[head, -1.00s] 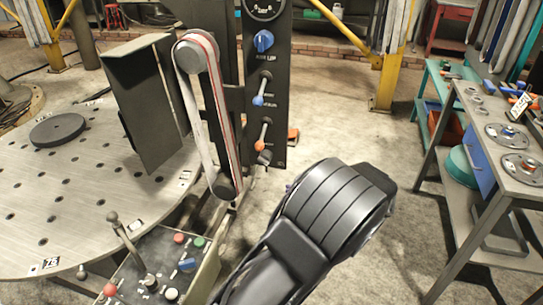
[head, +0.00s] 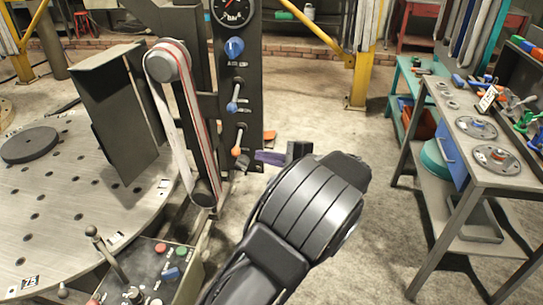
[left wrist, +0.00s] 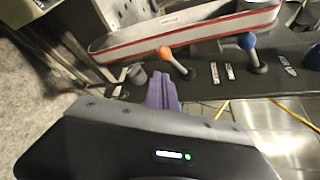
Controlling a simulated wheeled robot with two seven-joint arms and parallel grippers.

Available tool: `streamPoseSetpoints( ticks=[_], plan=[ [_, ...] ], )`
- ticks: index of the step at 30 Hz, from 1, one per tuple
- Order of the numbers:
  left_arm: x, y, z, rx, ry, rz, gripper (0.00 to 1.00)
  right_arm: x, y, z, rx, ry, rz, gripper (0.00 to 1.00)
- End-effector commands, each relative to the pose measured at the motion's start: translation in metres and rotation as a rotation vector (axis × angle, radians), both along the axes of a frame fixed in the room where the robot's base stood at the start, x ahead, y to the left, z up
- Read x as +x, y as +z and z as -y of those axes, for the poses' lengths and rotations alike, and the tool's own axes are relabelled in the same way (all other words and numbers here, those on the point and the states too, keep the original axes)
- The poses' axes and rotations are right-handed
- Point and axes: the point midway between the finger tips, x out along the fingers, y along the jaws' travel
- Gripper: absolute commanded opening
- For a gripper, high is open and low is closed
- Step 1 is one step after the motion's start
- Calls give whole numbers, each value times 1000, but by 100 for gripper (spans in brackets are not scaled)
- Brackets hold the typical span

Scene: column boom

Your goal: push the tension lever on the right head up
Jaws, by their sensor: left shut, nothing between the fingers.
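The belt head (head: 168,62) with its red-edged belt stands beside a dark control panel (head: 229,20). The panel has a blue-tipped lever (head: 232,107) and, below it, an orange-tipped lever (head: 236,151); both tips hang down. Their labels are too small to read. In the left wrist view the orange-tipped lever (left wrist: 165,53) and the blue-tipped lever (left wrist: 247,41) stick out from the panel. My left gripper (head: 258,156) is shut and empty, its purple fingers pointing at the panel just right of the orange tip. The fingers (left wrist: 162,90) look apart from the lever. My right gripper is out of view.
A round perforated table (head: 60,215) lies at the left. A control box (head: 160,268) with a joystick stands in front. A workbench (head: 445,115) with discs is at the right. Bare floor lies between panel and bench.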

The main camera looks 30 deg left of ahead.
Motion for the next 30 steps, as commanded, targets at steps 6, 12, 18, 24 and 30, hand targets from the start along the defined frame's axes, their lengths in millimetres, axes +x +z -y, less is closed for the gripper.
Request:
streamPoseSetpoints(
  ticks=[6, 12, 18, 24, 30],
  plan=[
    [3, -7, -37, 1, 4, -2, 0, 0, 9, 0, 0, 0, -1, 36],
    [6, -13, -56, 0, 1, -1, 0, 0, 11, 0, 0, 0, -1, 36],
    [7, -14, -59, 0, 0, 0, 0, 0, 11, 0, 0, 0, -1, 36],
    [6, -14, -59, -1, 0, -1, 0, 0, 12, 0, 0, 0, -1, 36],
    [6, -11, -67, -7, 2, -17, 0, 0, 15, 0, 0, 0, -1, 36]
  ],
)
